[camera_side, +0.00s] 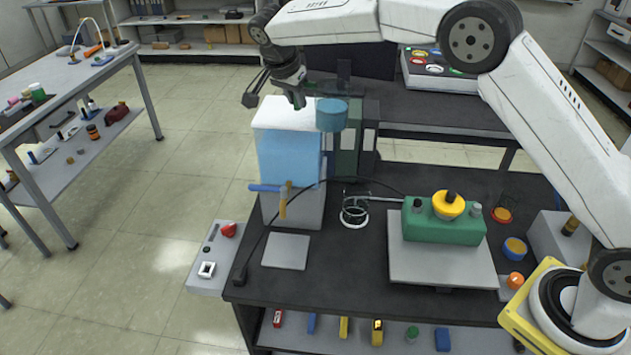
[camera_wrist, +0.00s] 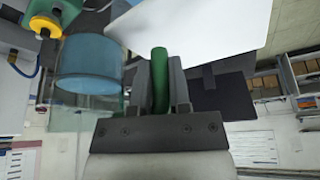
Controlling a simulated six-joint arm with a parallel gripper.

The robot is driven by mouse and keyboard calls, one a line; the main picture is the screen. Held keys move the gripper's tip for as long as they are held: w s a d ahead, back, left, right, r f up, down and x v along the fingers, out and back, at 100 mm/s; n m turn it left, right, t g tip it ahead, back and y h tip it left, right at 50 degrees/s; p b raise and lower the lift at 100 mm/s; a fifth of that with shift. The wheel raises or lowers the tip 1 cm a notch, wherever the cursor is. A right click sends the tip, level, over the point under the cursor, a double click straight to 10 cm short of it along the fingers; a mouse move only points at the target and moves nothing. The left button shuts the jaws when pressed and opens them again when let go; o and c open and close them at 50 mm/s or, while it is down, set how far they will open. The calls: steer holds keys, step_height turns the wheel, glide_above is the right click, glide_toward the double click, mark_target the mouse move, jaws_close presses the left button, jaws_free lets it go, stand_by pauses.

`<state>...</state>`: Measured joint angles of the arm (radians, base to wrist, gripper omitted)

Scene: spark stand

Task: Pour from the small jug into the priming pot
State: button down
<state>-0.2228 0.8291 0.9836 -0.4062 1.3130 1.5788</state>
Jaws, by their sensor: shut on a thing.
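The small jug (camera_side: 331,118) is a short clear cylinder with blue liquid inside, looking about upright in the side view. It hangs in the air just right of the top of a white-topped tank. In the wrist view, the jug (camera_wrist: 88,68) is left of my fingers, with a green handle (camera_wrist: 160,80) between them. My gripper (camera_side: 296,97) is shut on this handle, and the fingers (camera_wrist: 159,82) also show in the wrist view. A yellow cup-like part (camera_side: 449,205) sits on a green housing on the bench, lower right of the jug. I cannot tell for sure that it is the priming pot.
The tank (camera_side: 286,157) with blue contents stands close under my gripper. A wire-framed ring holder (camera_side: 355,211) and the green housing (camera_side: 443,229) on a grey plate (camera_side: 415,262) are on the dark bench. A thin cable crosses the bench.

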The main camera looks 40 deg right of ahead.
steer(key=shift+w+a+n+t, duration=0.6)
steer(key=shift+w+n, duration=0.3)
steer(key=shift+n, duration=0.3)
steer(key=shift+w+a+r+n+y, duration=0.15)
steer(key=shift+w+a+n+y, duration=0.2)
steer(key=shift+n, duration=0.2)
steer(key=shift+w+a+r+n+y, duration=0.2)
steer(key=shift+w+n, duration=0.2)
steer(key=shift+n, duration=0.15)
steer(key=s+d+r+m+t+y, duration=0.1)
steer(key=s+d+r+t+y, duration=0.3)
steer(key=d+r+t+y, duration=0.1)
steer(key=shift+d+r+m+t+y, duration=0.15)
steer(key=shift+r+m+t+y, duration=0.15)
steer(key=shift+r+y, duration=0.25)
steer(key=shift+s+d+r+t+y, duration=0.2)
steer(key=shift+t+y, duration=0.1)
steer(key=shift+y, duration=0.1)
steer(key=shift+r, duration=0.3)
